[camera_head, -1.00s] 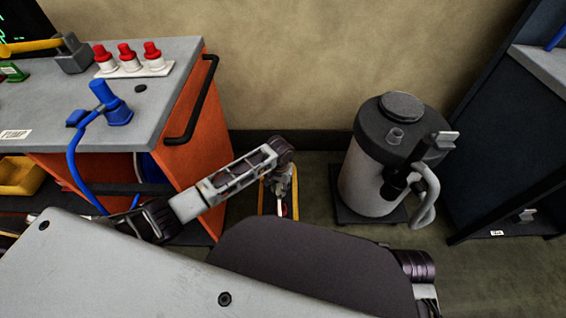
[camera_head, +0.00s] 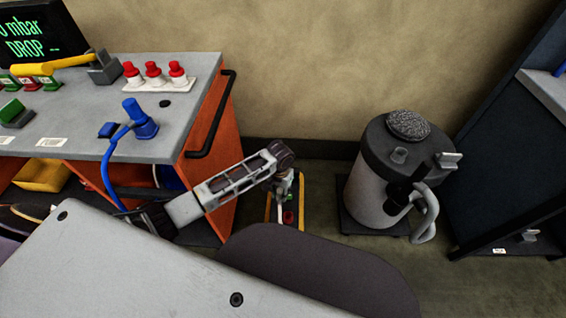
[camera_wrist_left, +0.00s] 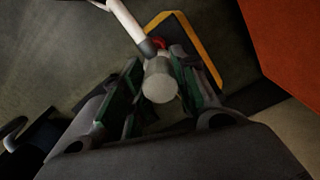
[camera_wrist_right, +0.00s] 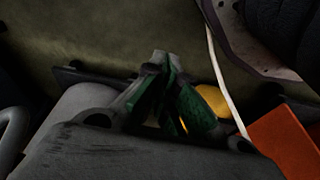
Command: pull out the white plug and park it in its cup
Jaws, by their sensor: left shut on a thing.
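My left gripper (camera_head: 286,182) hangs low above the floor, between the orange cart and the grey tank. In the left wrist view its fingers (camera_wrist_left: 159,90) are shut on the white plug (camera_wrist_left: 160,82), a pale cylinder seen end-on. A white hose (camera_wrist_left: 127,20) runs from the plug to the upper left. Behind it is a yellow-edged floor frame (camera_head: 300,213) with a red part; whether the plug touches it I cannot tell. My right gripper (camera_wrist_right: 166,85) shows only in its own wrist view, fingers together with nothing seen between them. I cannot identify the plug's cup.
The grey tank (camera_head: 372,185) stands to the right. A dark rack (camera_head: 520,130) stands at the far right.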

